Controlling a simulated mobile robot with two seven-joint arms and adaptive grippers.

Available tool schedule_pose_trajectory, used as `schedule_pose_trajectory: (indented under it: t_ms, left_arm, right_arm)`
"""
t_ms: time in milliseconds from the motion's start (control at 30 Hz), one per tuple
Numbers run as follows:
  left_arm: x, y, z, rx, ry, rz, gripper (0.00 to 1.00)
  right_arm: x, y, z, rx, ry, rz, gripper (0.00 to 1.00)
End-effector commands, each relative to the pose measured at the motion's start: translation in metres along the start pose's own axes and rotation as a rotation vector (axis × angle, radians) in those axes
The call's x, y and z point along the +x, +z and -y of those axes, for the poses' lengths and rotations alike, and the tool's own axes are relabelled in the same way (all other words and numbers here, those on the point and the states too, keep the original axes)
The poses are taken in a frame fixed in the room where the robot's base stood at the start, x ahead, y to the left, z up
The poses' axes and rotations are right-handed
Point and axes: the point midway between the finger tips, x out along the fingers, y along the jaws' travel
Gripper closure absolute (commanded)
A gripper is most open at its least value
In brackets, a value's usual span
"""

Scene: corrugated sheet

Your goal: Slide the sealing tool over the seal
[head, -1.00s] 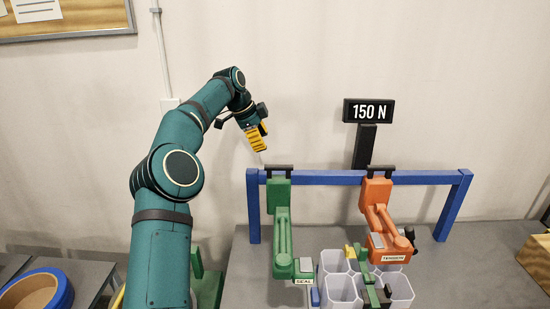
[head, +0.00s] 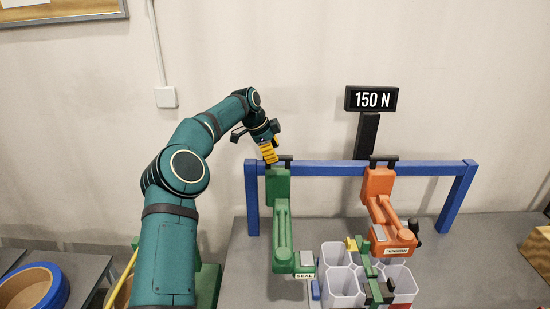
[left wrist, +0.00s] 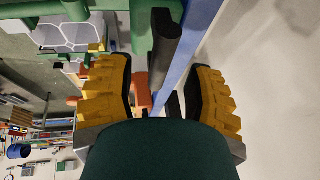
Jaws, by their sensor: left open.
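The green sealing tool (head: 282,225), labelled SEAL, hangs from the blue rail (head: 330,168) by a black top handle (head: 280,158). My left gripper (head: 270,158) is at that handle, with its yellow fingers pointing down. In the left wrist view the open fingers (left wrist: 160,92) stand on either side of the handle (left wrist: 167,45) and the rail, with gaps showing. From these views I cannot tell whether either finger touches it. The seal is not clearly visible; a dark strap-like piece with green parts (head: 375,292) lies among the clear cups.
The orange tension tool (head: 385,215) hangs on the rail to the right. A 150 N display (head: 371,99) stands behind the rail. Clear hexagonal cups (head: 344,284) stand below the tools. A blue-rimmed round container (head: 35,290) is at lower left.

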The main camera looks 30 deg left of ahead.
Motion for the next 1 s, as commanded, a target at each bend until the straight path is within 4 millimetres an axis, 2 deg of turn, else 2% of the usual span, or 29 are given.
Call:
schedule_pose_trajectory:
  t_ms: [100, 200, 533, 567, 600, 700, 1000]
  left_arm:
    - [0.014, 0.000, 0.000, -0.001, 0.002, -0.001, 0.48]
    - [0.019, 0.000, 0.000, 0.000, 0.001, -0.001, 0.48]
    - [0.021, 0.000, 0.000, 0.000, 0.000, 0.000, 0.48]
    - [0.021, 0.000, 0.000, 0.000, 0.000, 0.000, 0.52]
    - [0.021, 0.000, 0.000, 0.000, 0.000, 0.000, 0.66]
    - [0.021, 0.000, 0.000, 0.000, 0.000, 0.000, 1.00]
    - [0.022, 0.000, 0.000, 0.000, 0.002, 0.001, 1.00]
  right_arm:
    - [0.001, 0.000, 0.000, 0.000, 0.000, 0.000, 0.53]
    - [0.001, 0.000, 0.000, 0.000, 0.000, 0.000, 0.53]
    - [0.001, 0.000, 0.000, 0.000, 0.000, 0.000, 0.53]
    - [0.001, 0.000, 0.000, 0.000, 0.000, 0.000, 0.53]
    - [0.001, 0.000, 0.000, 0.000, 0.000, 0.000, 0.53]
    - [0.001, 0.000, 0.000, 0.000, 0.000, 0.000, 0.53]
    - [0.001, 0.000, 0.000, 0.000, 0.000, 0.000, 0.53]
